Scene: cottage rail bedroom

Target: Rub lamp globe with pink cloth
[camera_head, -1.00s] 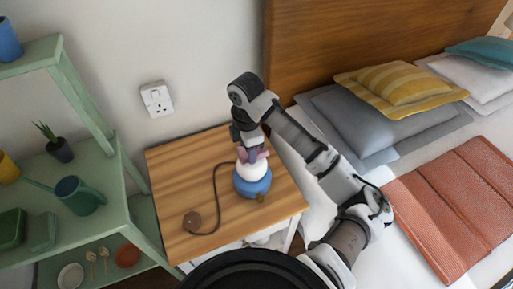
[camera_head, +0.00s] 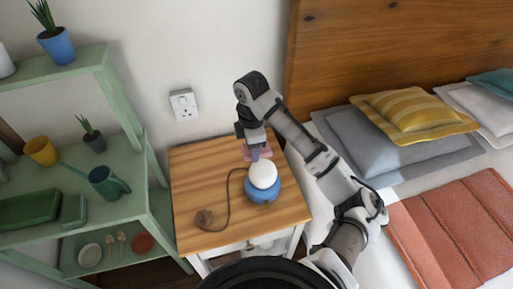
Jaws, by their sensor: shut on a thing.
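The lamp stands upright on the wooden top of the bedside table (camera_head: 200,170). It has a white globe (camera_head: 263,174) over a blue base (camera_head: 262,192). My gripper (camera_head: 256,152) points down just behind the globe and is shut on the pink cloth (camera_head: 262,155). The cloth shows as a small pink patch around the fingertips, close to the globe's far upper side. I cannot tell whether cloth and globe touch.
A green shelf (camera_head: 150,185) with pots and a watering can (camera_head: 108,183) stands at left. A bed with pillows (camera_head: 415,110) is at right. A wall socket (camera_head: 184,104) is behind.

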